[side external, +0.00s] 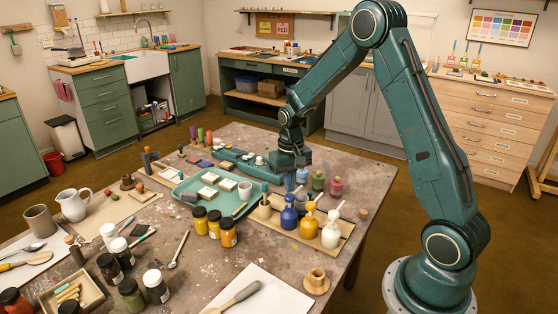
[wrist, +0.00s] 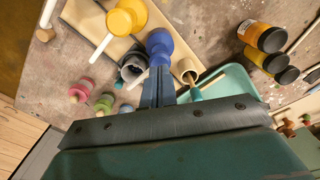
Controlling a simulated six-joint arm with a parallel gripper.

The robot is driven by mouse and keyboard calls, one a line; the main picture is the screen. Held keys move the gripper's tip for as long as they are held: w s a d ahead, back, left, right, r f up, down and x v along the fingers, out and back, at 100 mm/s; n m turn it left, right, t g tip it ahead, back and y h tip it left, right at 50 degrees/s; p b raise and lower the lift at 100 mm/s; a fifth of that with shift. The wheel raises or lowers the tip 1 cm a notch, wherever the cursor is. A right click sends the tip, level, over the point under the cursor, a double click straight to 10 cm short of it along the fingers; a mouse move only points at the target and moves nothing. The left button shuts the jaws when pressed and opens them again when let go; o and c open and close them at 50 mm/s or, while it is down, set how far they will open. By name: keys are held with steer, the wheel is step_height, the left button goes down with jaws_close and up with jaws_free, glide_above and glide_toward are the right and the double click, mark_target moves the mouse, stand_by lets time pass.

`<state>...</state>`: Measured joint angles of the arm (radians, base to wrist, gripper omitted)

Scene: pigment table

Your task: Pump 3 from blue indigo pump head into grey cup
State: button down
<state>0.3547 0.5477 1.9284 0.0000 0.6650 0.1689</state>
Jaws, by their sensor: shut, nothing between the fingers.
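The blue indigo pump (side external: 289,217) stands upright on a wooden board, left of the yellow pump. In the wrist view its blue top (wrist: 159,44) shows just beyond my fingertips. In the side view the cup is mostly hidden behind the pumps. My gripper (side external: 290,187) points down above the blue pump, shut and empty; its fingers (wrist: 158,82) lie together in the wrist view. I cannot tell whether they touch the pump head.
A yellow pump (side external: 308,222) and a white pump (side external: 331,232) share the wooden board (side external: 345,232). A wooden cup (side external: 264,210) holding a teal-handled tool stands to the left. The teal tray (side external: 184,189) and yellow jars (side external: 214,223) are farther left. A pink jar (side external: 336,187) stands behind.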

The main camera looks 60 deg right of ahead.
steer(key=shift+f, duration=1.35)
steer(key=shift+r, duration=1.4)
steer(key=shift+f, duration=1.5)
steer(key=shift+r, duration=1.5)
steer(key=shift+r, duration=0.15)
steer(key=shift+r, duration=2.85)
